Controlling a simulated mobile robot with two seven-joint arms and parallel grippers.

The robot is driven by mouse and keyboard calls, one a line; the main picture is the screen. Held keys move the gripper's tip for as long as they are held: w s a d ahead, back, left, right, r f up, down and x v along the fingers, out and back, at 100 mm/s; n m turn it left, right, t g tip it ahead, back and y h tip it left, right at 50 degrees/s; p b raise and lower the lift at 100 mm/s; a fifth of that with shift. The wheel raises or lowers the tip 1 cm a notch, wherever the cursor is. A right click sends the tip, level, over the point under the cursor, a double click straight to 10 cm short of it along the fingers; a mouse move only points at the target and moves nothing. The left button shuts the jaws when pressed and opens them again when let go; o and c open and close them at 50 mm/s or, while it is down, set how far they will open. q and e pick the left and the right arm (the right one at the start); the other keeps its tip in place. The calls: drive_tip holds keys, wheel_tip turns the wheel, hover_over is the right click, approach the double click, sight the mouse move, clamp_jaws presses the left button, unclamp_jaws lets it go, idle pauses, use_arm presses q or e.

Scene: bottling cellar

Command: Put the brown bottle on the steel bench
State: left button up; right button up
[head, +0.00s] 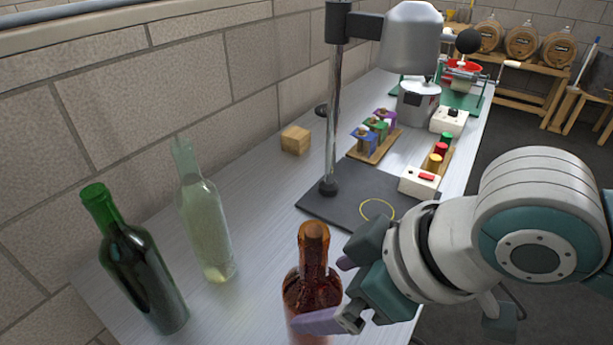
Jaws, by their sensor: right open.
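The brown bottle (312,283) is upright at the bottom middle of the head view, over the near part of the steel bench (262,215). Its base is cut off by the picture's edge, so its contact with the bench is hidden. My right gripper (333,293) is open at the bottle's right side. One purple-tipped finger crosses in front of the bottle's lower body and the other is at its right, farther back. I cannot tell whether either finger touches the glass. My left gripper is not in view.
A green bottle (142,268) and a clear bottle (206,218) stand at the left. A dark board (350,206) with a yellow ring and a metal post stands beyond. A wooden block (295,140) is near the wall. Small devices fill the bench's far right.

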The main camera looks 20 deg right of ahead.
drive_tip(key=v, duration=0.8)
drive_tip(key=s+d+f+m+g+h+p, duration=0.1)
drive_tip(key=s+d+m, duration=0.4)
drive_tip(key=s, duration=0.5)
drive_tip(key=f+h, duration=0.1)
drive_tip(key=h, duration=0.1)
drive_tip(key=shift+s+g+h, duration=0.3)
drive_tip(key=shift+s+h, duration=0.05)
drive_tip(key=shift+h, duration=0.05)
drive_tip(key=shift+d, duration=0.1)
